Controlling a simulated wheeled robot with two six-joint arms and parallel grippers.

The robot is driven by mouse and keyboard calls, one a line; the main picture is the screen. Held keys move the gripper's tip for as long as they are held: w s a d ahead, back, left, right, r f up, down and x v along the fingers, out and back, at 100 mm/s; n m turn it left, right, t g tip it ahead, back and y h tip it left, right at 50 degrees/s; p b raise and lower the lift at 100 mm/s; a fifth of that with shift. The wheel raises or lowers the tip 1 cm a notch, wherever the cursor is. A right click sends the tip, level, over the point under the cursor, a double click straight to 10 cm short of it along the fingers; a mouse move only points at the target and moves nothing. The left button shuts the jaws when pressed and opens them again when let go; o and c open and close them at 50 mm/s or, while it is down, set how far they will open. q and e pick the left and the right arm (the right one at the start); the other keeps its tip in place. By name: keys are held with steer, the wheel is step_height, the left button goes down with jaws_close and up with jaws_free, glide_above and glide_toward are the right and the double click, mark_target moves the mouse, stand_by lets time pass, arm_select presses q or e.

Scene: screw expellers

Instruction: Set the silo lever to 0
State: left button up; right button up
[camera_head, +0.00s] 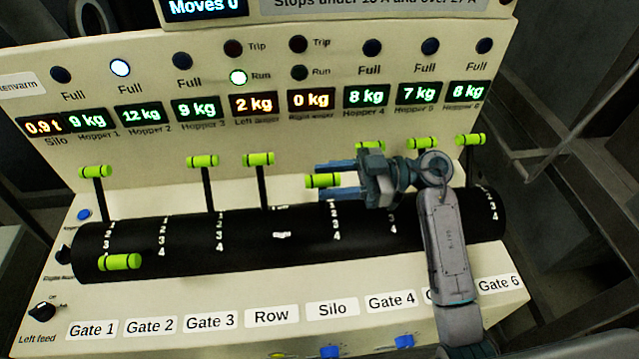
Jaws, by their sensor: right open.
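The silo lever has a lime-green handle (318,181) and stands above the Silo label (332,310), a little lower than the Row handle (258,159) beside it. My right gripper (325,179) reaches in from the right with its fingers pointing left. Its jaws are open, one finger above and one below the silo handle, which lies between them; I cannot tell whether they touch it. The gripper hides the silo lever's stem and part of the numbers near it. My left gripper is not in view.
Other green-handled levers stand along the black drum (190,245); the Gate 4 handle (370,147) is just behind my gripper. One handle (120,262) at the left is swung far down. My right forearm covers the Gate 5 label. Displays and lamps line the panel above.

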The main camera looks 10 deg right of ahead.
steer(key=shift+a, duration=1)
steer(key=shift+c, duration=0.2)
jaws_close()
steer(key=w+m+p, duration=0.1)
steer(key=p, duration=0.1)
steer(key=w+m+p, duration=0.1)
steer(key=w, duration=0.1)
steer(key=w+p, duration=0.1)
steer(key=p, duration=0.1)
steer(key=shift+w+f+m+p, duration=0.3)
steer(key=shift+w+m, duration=0.05)
steer(key=shift+m, duration=0.05)
